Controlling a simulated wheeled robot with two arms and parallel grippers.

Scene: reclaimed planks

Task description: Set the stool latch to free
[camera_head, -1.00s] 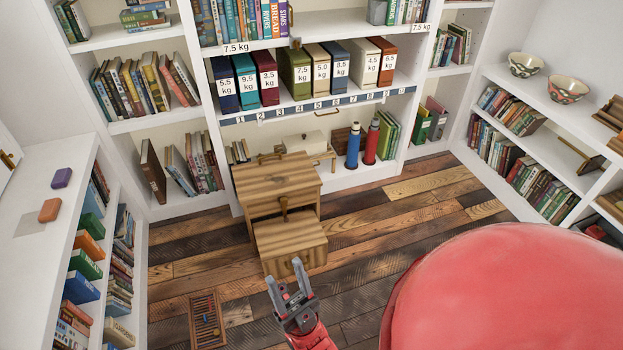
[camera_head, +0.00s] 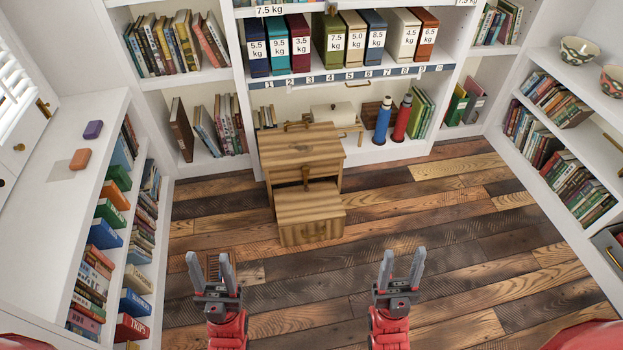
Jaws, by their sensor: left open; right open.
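The wooden step stool (camera_head: 302,150) stands on the plank floor against the bookcase, with a lower step (camera_head: 310,205) in front of a taller one. A small brown upright piece (camera_head: 306,176), perhaps the latch, shows between the two steps; its setting is too small to read. My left gripper (camera_head: 211,262) is open and empty, low in the picture, left of and nearer than the stool. My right gripper (camera_head: 402,260) is open and empty, right of and nearer than the stool. Neither touches the stool.
Labelled binders (camera_head: 333,40) stand on a shelf above a numbered strip (camera_head: 347,76). A blue bottle (camera_head: 382,120) and a red bottle (camera_head: 402,119) stand right of the stool. Floor right of the stool is clear.

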